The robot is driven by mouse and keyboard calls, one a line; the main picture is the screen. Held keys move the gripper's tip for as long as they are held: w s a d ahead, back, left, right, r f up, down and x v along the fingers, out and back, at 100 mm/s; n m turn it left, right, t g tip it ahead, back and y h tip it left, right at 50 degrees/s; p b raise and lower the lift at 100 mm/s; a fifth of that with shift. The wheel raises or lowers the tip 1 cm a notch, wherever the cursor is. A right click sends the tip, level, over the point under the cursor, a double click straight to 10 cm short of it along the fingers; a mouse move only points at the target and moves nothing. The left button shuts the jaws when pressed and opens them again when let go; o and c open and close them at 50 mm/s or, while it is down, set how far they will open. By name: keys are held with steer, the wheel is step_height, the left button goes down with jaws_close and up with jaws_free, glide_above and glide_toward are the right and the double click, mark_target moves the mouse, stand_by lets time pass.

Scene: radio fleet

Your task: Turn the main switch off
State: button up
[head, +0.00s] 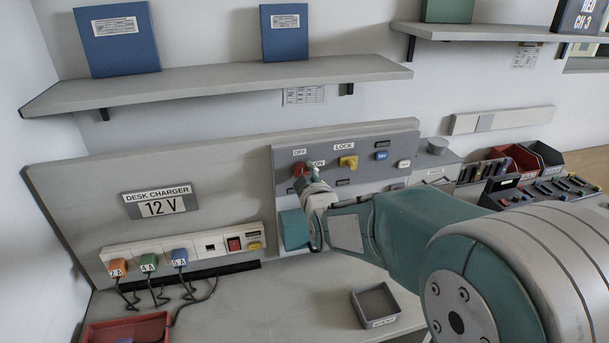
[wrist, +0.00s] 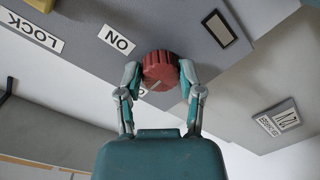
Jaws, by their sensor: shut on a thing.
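The main switch is a red ribbed knob (head: 299,169) on the grey panel (head: 372,136), beside an ON label and below an OFF label. In the wrist view the red knob (wrist: 160,66) sits between my two fingers. My gripper (head: 307,177) is shut on the knob, one fingertip on each side of it. A pale streak shows on the knob's face; I cannot tell for sure which label it points to. The ON label (wrist: 116,39) is clear in the wrist view. Another label beside the left finger is partly hidden.
A yellow knob (head: 348,162) under a LOCK label is close to the right of the red knob. A blue control (head: 381,156) is further right. Power sockets with plugs (head: 180,257) are at lower left. A small grey tray (head: 375,304) stands on the desk.

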steer(key=shift+a+r, duration=0.1)
steer(key=shift+r, duration=0.15)
steer(key=o, duration=1)
steer(key=shift+o, duration=0.7)
steer(key=shift+a, duration=0.1)
steer(key=shift+f, duration=0.2)
steer(key=v, duration=1.2)
